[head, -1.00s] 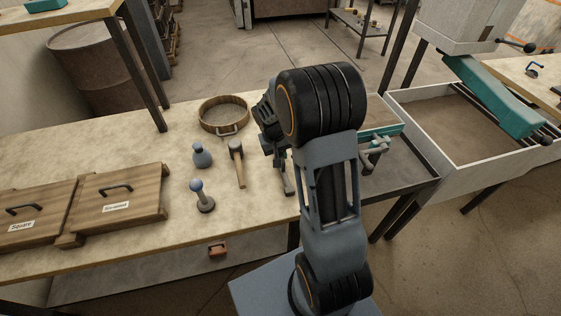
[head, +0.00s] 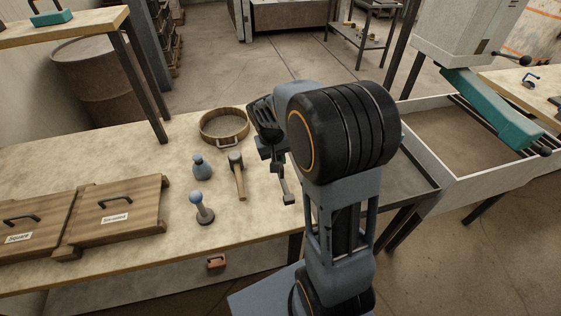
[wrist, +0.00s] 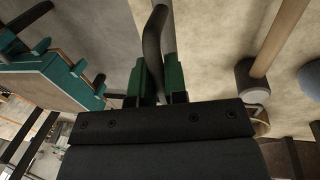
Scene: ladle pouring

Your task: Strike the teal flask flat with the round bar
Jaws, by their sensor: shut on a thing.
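The teal flask shows in the wrist view (wrist: 87,92) at the left, a box with teal edges and a pale tan face. In the head view my arm hides it. My gripper (wrist: 154,82) is shut on a dark, slightly bent bar (wrist: 157,35), which stands between its green fingers; I take it to be the round bar. In the head view my gripper (head: 272,155) is over the right part of the bench, with the bar (head: 286,188) below it. The flask is beside the gripper, apart from the bar in the wrist view.
On the bench (head: 120,265) are a mallet (head: 237,170), a blue-grey bottle (head: 202,166), a ball-topped tool (head: 202,206), a round sieve (head: 224,121) and wooden boards (head: 112,212). A dark side table (head: 418,178) and a sand bin (head: 430,148) stand at the right.

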